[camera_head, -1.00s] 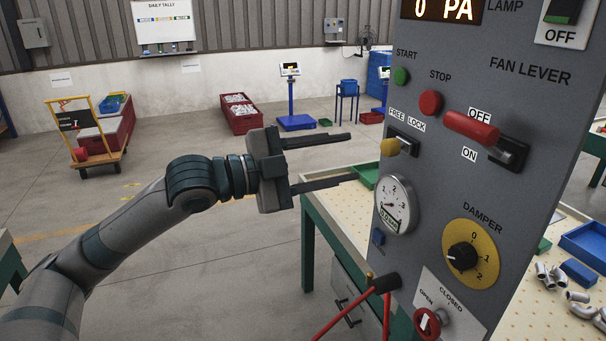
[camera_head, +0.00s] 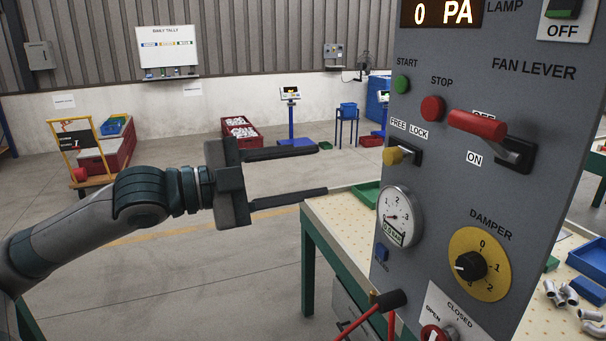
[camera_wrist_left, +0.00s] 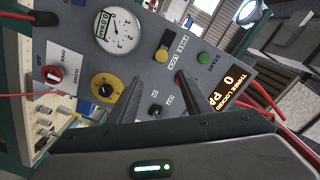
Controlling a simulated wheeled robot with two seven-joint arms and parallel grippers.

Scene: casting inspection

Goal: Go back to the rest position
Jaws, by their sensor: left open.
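My left gripper (camera_head: 318,173) reaches in from the left in the head view, its two long dark fingers spread apart with nothing between them. The fingertips are left of the grey control panel (camera_head: 455,190) and apart from it. In the left wrist view, the open fingers (camera_wrist_left: 155,88) point toward the same panel, with its gauge, yellow damper dial and display in sight. My right gripper is in neither view.
The panel carries a red fan lever (camera_head: 477,125), a yellow knob (camera_head: 393,155), a gauge (camera_head: 399,216) and a damper dial (camera_head: 470,266). A pegboard-topped bench (camera_head: 340,225) stands behind it. A cart (camera_head: 90,150) and red bins (camera_head: 240,132) stand farther back. Open floor lies around my left arm.

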